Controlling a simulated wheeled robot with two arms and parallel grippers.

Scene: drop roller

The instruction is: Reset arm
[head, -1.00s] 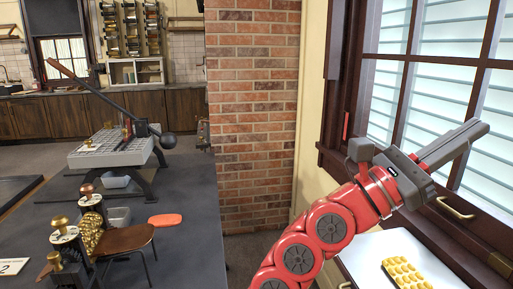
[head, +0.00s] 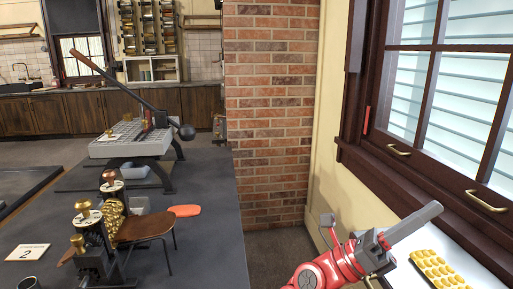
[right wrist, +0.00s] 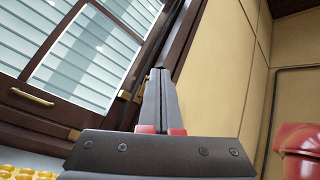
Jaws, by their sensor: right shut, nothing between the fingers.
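My right gripper (head: 415,226) is at the lower right of the head view, on a red arm, with its grey fingers together and nothing between them. It points up and to the right, in front of the window sill and beside the white surface. In the right wrist view the shut fingers (right wrist: 159,98) point up toward the dark window frame (right wrist: 178,35). My left gripper is not in view.
A tray of yellow pieces (head: 440,270) lies on the white surface (head: 400,282) close to the right gripper. A dark table (head: 205,255) on the left holds a brass roller machine (head: 112,215), a lever press (head: 130,140) and a red oval piece (head: 185,211). A brick column (head: 268,120) stands behind.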

